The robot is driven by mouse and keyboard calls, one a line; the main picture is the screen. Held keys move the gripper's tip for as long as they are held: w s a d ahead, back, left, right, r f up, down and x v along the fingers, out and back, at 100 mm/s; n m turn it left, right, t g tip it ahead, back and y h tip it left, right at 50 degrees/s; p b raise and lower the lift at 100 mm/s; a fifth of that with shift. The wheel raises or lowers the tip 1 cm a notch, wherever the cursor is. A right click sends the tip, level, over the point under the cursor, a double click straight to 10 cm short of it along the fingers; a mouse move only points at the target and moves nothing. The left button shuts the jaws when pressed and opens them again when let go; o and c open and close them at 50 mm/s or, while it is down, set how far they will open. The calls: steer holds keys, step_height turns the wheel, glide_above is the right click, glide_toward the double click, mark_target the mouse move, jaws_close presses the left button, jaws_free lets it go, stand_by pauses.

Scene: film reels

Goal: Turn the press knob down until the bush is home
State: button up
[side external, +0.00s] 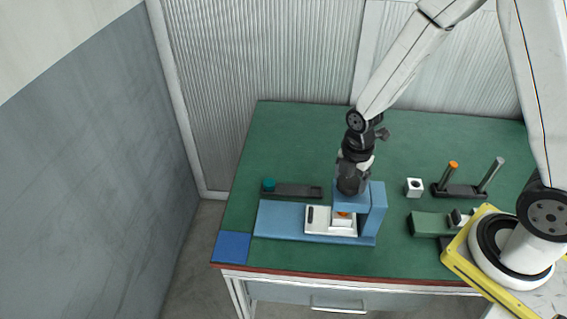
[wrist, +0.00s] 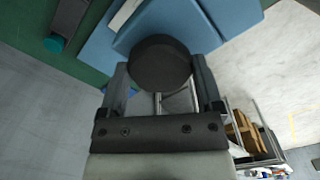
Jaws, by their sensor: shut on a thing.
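The blue press (side external: 376,212) stands on the green table, with its base plate running to the left. In the wrist view the dark round press knob (wrist: 160,62) sits between the two fingers of my gripper (wrist: 160,80), which is shut on it. In the side view my gripper (side external: 350,182) is directly above the press and hides the knob. A white block (side external: 318,219) with a dark slot lies on the press base. A small orange part, perhaps the bush (side external: 343,213), shows under the press head; how deep it sits cannot be told.
A dark tray (side external: 297,191) with a teal knob (side external: 269,184) lies behind the press. To the right are a white holed block (side external: 414,187), a dark rack (side external: 460,191) with two pegs, and a green block (side external: 430,224). A blue square (side external: 232,247) marks the front left corner.

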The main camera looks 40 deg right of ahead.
steer(key=m, duration=1.5)
steer(key=shift+s+a, duration=0.1)
steer(key=m, duration=1.4)
steer(key=shift+m, duration=0.3)
steer(key=o, duration=1)
